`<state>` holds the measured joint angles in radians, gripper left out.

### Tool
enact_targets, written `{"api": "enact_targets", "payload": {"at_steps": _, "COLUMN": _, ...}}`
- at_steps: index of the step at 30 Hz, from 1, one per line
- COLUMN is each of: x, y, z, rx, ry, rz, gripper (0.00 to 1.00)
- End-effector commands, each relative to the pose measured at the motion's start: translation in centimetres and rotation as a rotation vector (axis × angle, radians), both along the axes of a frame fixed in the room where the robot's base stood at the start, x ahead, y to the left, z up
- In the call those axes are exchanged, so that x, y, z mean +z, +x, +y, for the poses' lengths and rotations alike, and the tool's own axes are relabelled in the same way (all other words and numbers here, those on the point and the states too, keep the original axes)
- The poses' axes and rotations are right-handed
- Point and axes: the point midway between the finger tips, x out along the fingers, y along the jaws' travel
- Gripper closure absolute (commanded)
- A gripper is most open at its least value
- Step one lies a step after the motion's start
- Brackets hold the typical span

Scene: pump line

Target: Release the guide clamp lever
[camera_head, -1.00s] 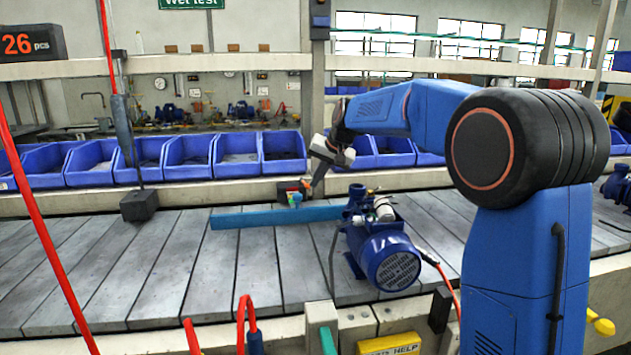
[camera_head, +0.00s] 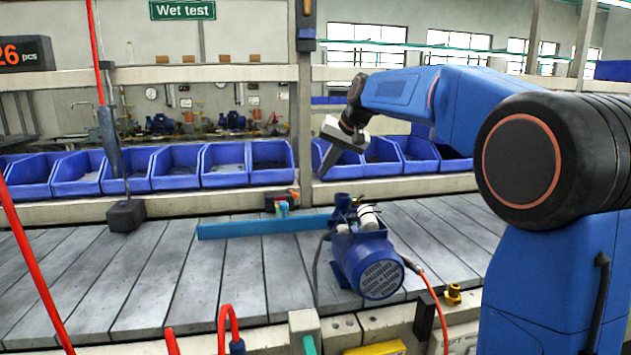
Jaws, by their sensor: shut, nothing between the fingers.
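The guide is a long blue rail (camera_head: 262,228) lying across the grey slatted line. A small clamp (camera_head: 282,208) with green-blue and red parts sits at the rail's back edge. A small red lever (camera_head: 293,193) shows at its top, too small to tell its exact position. My gripper (camera_head: 323,177) is shut and empty, pointing down and left. In the picture it is up and right of the clamp, apart from it, with blue bins behind.
A blue pump (camera_head: 368,262) stands on the line by the rail's right end. A concrete post (camera_head: 305,110) rises behind the clamp. Red hoses (camera_head: 228,318) stand in front.

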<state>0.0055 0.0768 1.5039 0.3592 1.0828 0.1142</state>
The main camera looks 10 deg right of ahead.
Motion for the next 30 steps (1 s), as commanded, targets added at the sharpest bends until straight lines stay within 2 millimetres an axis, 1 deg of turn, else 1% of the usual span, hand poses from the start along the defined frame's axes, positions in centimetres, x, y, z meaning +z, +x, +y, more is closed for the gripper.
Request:
{"api": "enact_targets", "payload": {"at_steps": 1, "x": -0.6, "y": 0.6, "z": -0.7, "rx": 0.031, "ry": 0.003, "rz": 0.003, "gripper": 1.0}}
{"api": "enact_targets", "payload": {"at_steps": 3, "x": -1.3, "y": 1.3, "z": -1.6, "rx": 0.095, "ry": 0.011, "rz": -0.002, "gripper": 1.0}}
{"api": "enact_targets", "payload": {"at_steps": 9, "x": -2.7, "y": 3.2, "z": -4.0, "rx": 0.278, "ry": 0.039, "rz": -0.05, "gripper": 1.0}}
{"api": "enact_targets", "payload": {"at_steps": 12, "x": -3.0, "y": 3.8, "z": -4.8, "rx": 0.338, "ry": 0.05, "rz": -0.078, "gripper": 1.0}}
{"api": "enact_targets", "payload": {"at_steps": 15, "x": -3.1, "y": 4.1, "z": -5.2, "rx": 0.369, "ry": 0.056, "rz": -0.094, "gripper": 1.0}}
{"api": "enact_targets", "payload": {"at_steps": 20, "x": -3.9, "y": 4.5, "z": -4.7, "rx": 0.38, "ry": 0.056, "rz": -0.098, "gripper": 1.0}}
{"api": "enact_targets", "payload": {"at_steps": 30, "x": -8.2, "y": 6.6, "z": -1.7, "rx": 0.38, "ry": 0.057, "rz": -0.096, "gripper": 1.0}}
